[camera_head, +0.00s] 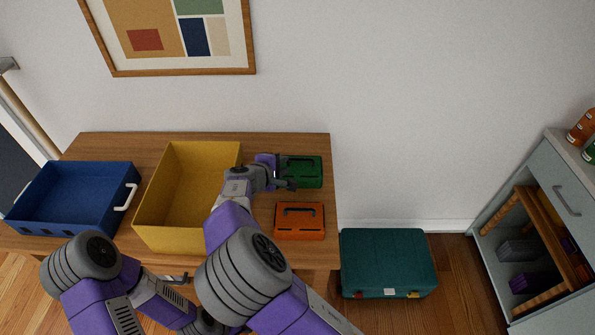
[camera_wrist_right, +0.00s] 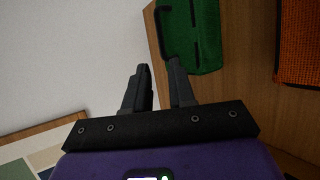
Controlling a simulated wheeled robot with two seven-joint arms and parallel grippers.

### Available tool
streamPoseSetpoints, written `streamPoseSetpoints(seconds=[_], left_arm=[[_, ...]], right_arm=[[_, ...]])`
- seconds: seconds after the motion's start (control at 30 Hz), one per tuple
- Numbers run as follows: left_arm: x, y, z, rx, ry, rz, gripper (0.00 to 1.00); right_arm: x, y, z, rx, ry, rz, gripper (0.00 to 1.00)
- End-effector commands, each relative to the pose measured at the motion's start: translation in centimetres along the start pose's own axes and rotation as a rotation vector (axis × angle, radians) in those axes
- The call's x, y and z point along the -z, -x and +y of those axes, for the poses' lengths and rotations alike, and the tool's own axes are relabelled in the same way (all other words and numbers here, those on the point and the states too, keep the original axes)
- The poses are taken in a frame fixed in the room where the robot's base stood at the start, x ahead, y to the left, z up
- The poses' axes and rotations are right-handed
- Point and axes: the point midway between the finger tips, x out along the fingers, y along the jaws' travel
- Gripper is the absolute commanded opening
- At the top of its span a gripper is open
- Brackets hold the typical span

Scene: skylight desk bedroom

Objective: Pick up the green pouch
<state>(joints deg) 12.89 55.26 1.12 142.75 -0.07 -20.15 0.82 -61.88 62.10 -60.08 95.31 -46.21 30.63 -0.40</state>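My right gripper (camera_wrist_right: 159,66) is open there, with a narrow gap and nothing visible between the fingers. My left arm shows at the lower left of the head view, but its gripper does not.
An orange pouch (camera_head: 300,221) lies just in front of the green one. A yellow bin (camera_head: 163,226) and a blue bin (camera_head: 123,171) stand on the desk (camera_head: 285,142) to the left. A teal case (camera_head: 388,262) is on the floor. A cabinet (camera_head: 550,180) stands right.

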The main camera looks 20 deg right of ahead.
Motion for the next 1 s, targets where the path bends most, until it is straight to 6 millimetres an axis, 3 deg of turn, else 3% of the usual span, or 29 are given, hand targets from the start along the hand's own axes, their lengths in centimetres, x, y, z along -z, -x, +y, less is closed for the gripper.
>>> streamPoseSetpoints(seconds=[0.37, 0.6, 0.93, 1.0], left_arm=[[0.1, -1.2, -0.5, 0.000, 0.000, 0.001, 0.36], [0.1, -2.1, -0.8, 0.000, 0.000, 0.001, 0.36], [0.1, -2.1, -0.8, 0.000, 0.000, 0.001, 0.36], [0.1, -2.1, -0.8, 0.000, 0.000, 0.001, 0.36]], right_arm=[[-0.1, -3.8, -0.5, 0.001, -0.002, -0.002, 0.24], [-0.3, -7.2, -0.6, 0.001, -0.001, -0.001, 0.24], [-0.2, -7.8, -0.5, 0.001, 0.000, 0.000, 0.24], [-0.2, -7.8, -0.5, 0.001, 0.000, 0.000, 0.14]])
